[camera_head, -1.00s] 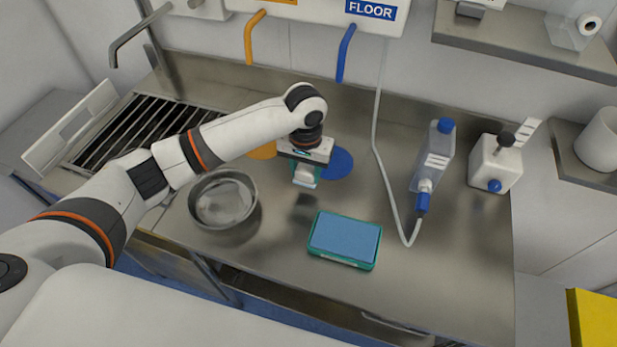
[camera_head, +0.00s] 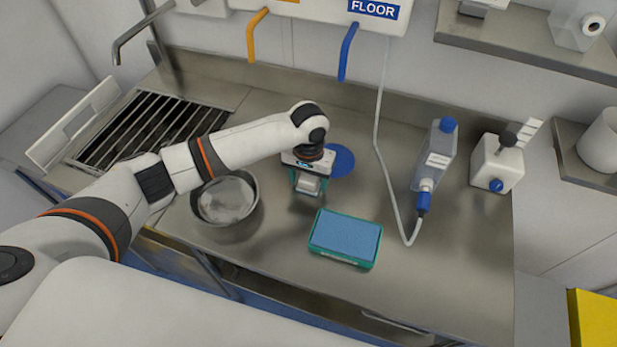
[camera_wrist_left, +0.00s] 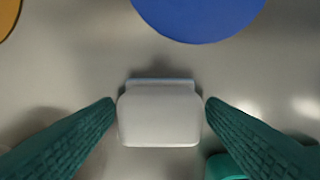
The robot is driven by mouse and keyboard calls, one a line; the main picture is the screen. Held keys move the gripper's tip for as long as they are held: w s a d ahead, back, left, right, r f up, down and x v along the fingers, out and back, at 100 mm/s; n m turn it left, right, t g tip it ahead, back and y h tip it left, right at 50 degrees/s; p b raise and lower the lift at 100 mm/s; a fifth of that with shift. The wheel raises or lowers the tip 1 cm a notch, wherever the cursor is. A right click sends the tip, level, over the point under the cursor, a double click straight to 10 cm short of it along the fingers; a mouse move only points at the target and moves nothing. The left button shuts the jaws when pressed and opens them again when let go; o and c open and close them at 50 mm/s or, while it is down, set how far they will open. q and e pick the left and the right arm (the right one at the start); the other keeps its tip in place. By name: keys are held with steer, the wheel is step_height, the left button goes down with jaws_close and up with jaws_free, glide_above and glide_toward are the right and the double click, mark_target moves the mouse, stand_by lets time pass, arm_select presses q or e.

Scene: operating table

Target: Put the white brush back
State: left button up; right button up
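My left gripper (camera_head: 308,182) is shut on the white brush (camera_wrist_left: 160,116), a pale rounded block between the two green fingertips in the left wrist view. The brush also shows below the wrist in the head view (camera_head: 308,185), low over the steel table, with its shadow close beneath; whether it touches the table I cannot tell. A blue disc (camera_head: 341,160) lies just behind and to the right of it. It shows at the top of the wrist view (camera_wrist_left: 200,12). An orange disc (camera_wrist_left: 6,14) is at that view's top left corner. My right gripper is not in view.
A green tray with a blue pad (camera_head: 346,237) lies in front and to the right. A steel bowl (camera_head: 226,198) is at the left. A bottle with a hose (camera_head: 433,160) and a white container (camera_head: 496,164) stand right. The table front right is clear.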

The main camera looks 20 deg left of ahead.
mark_target(309, 179)
arm_select(q)
steer(key=shift+r, duration=0.1)
step_height(309, 179, up, 12)
steer(key=b, duration=0.1)
stand_by(0.4)
stand_by(0.4)
